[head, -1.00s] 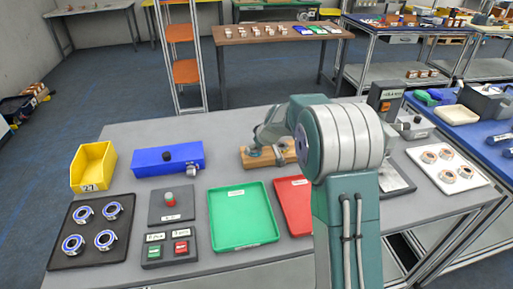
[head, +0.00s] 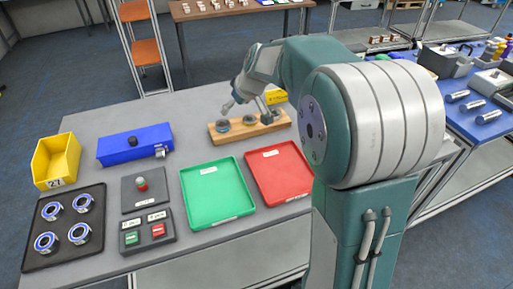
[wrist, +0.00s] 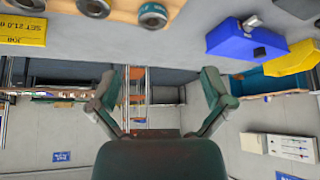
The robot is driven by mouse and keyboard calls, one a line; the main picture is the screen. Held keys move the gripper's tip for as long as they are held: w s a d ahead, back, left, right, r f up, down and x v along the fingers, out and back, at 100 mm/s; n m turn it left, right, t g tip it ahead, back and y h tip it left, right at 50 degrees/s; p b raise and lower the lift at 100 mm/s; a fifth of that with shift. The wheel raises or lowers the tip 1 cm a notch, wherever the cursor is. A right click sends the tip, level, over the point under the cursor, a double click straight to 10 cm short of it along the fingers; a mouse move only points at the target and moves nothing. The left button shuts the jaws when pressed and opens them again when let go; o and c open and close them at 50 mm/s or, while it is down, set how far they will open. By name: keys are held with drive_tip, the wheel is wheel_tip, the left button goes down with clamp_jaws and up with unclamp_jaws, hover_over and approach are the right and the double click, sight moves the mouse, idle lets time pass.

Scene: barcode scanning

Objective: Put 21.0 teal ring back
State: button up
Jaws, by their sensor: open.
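A wooden stand (head: 236,137) carries several rings. The ring with a teal edge (head: 222,127) sits at its left end, and it also shows at the top of the wrist view (wrist: 154,15). My gripper (head: 228,107) is above and close to this left end. In the wrist view my gripper (wrist: 158,78) is open, with nothing between its fingers. The yellow sign (wrist: 23,29) beside the stand shows "21.0" upside down. My arm hides some of the table to the right.
A green tray (head: 217,193) and a red tray (head: 278,172) lie in front of the stand. A blue box (head: 134,145), a yellow bin (head: 57,160), a button box (head: 146,231) and a dark tray (head: 65,259) with several blue-edged rings stand to the left.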

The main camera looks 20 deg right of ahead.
drive_tip(key=s+a+r+m+h, duration=0.1)
drive_tip(key=s+m, duration=0.1)
drive_tip(key=s, duration=1.4)
drive_tip(key=s+a+r+m+h, duration=0.1)
drive_tip(key=s+m, duration=0.1)
drive_tip(key=s, duration=1.4)
drive_tip(key=shift+r+m+h, duration=0.3)
drive_tip(key=shift+r, duration=0.1)
drive_tip(key=shift+a, duration=0.1)
